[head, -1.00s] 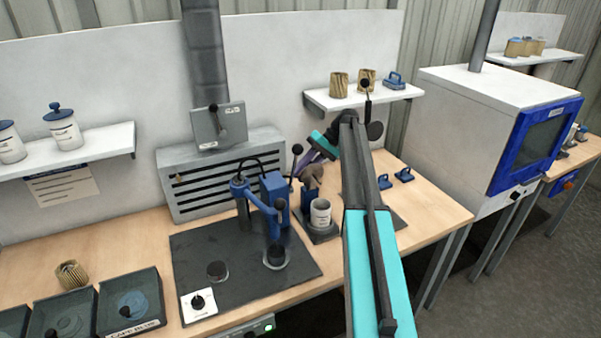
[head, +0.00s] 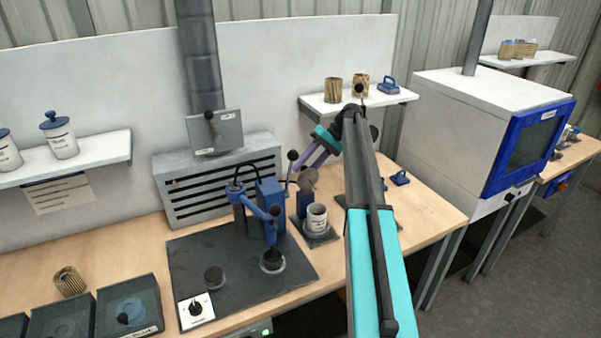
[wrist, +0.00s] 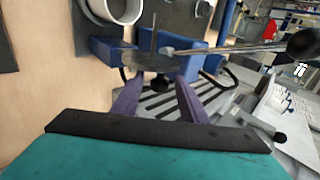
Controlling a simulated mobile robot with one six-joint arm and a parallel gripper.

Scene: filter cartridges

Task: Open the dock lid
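My gripper (head: 304,168) is above and behind the small blue stand (head: 301,204) that has a white cup (head: 317,217) in front of it. A thin lever (wrist: 235,48) with a black ball knob (wrist: 302,46) crosses beyond the fingertips in the wrist view. Which part is the dock is not certain.
A blue press (head: 268,205) stands on the dark mat (head: 195,250) to the left. A grey vented box (head: 215,185) is behind it. A shelf (head: 330,105) with cartridges is above. Dark trays (head: 125,305) lie at the front left. A white cabinet (head: 470,110) is at right.

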